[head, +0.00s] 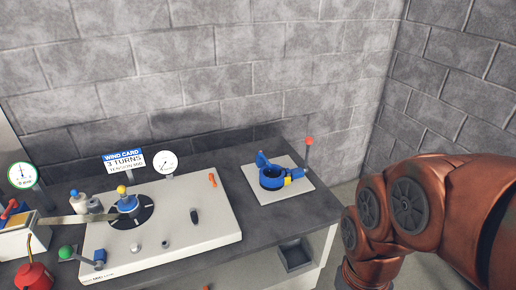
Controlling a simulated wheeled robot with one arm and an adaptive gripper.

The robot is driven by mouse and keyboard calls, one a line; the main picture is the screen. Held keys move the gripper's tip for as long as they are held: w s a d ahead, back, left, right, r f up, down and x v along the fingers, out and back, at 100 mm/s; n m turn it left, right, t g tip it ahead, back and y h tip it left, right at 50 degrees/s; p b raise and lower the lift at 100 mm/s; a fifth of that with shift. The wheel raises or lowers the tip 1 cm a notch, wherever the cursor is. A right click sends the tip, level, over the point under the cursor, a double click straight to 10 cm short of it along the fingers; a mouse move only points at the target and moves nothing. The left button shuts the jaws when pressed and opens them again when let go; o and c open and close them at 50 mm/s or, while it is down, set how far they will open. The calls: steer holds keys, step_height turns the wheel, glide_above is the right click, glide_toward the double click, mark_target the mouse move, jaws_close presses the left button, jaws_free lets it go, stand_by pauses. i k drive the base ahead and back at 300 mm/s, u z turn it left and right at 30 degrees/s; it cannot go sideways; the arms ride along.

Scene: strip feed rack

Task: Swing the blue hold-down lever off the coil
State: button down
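A blue hub with a yellow knob (122,190) stands on a black round disc (146,211) on the white bench machine. A flat metal strip (72,218) runs to it from the left. Blue parts that could be the hold-down lever show in two places. One is a blue block (99,257) with a rod to a green ball (66,253) at the machine's front left. The other is a blue round fixture (271,178) with a raised blue flap on a white plate at the right. I cannot tell which is meant. My gripper is outside the picture.
A red-knobbed rod (309,142) stands behind the white plate. A sign (124,159) and a dial gauge (165,162) stand at the machine's back. A red can (34,277) is at the lower left. My copper arm fills the right side, apart from the bench.

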mark_target(260, 153)
steer(key=u, duration=0.45)
steer(key=i, duration=0.8)
steer(key=u, duration=1.05)
steer(key=i, duration=0.25)
steer(key=u, duration=0.15)
